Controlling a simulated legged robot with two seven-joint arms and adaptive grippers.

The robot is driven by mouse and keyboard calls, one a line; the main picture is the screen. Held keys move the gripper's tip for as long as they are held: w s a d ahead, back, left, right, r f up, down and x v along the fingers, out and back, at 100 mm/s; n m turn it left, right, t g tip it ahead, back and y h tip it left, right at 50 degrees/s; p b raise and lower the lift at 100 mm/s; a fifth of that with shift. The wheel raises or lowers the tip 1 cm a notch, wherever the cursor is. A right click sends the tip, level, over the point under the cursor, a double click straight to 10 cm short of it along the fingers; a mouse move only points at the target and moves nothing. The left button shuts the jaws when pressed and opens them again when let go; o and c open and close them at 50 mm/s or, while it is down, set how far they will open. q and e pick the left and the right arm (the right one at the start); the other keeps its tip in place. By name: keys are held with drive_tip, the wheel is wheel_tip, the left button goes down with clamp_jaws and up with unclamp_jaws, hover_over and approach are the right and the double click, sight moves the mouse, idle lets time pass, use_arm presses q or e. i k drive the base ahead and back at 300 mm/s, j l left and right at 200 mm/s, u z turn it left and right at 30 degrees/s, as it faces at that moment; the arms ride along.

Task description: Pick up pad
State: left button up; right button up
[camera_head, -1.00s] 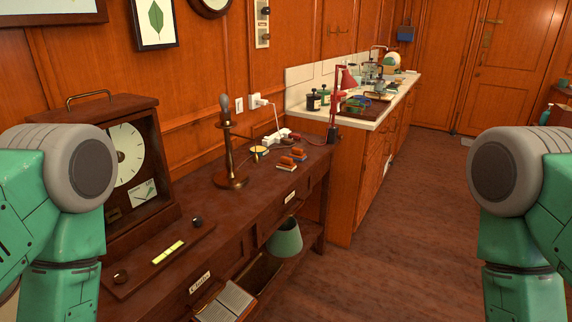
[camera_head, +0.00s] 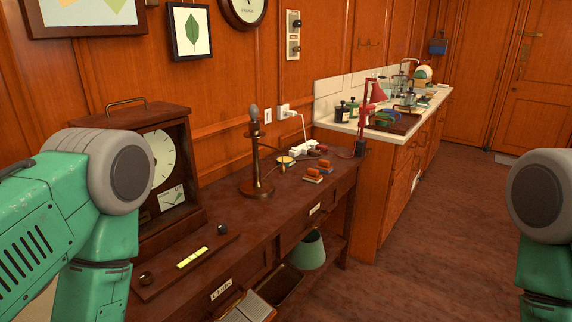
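I cannot tell for certain which thing is the pad. Two small blocks with orange tops, a nearer one (camera_head: 312,174) and a farther one (camera_head: 324,165), lie on the dark wooden desk (camera_head: 215,265), right of the brass lamp stand. An open book or paper pad (camera_head: 248,308) shows low at the desk's front, cut off by the bottom edge. Parts of both my green arms show at the left and right edges, but neither gripper is in view. No hand of mine is seen near these things.
A brass lamp stand with a bare bulb (camera_head: 257,165) and a wooden clock case (camera_head: 165,190) stand on the desk. A green lampshade (camera_head: 308,252) sits below the desktop. A cluttered counter (camera_head: 400,128) with a red lamp (camera_head: 376,92) lies beyond. The floor (camera_head: 430,240) at right is clear.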

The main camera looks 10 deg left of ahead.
sight(312, 175)
drive_tip(key=i+l+u, duration=0.15)
drive_tip(key=i+l, duration=0.55)
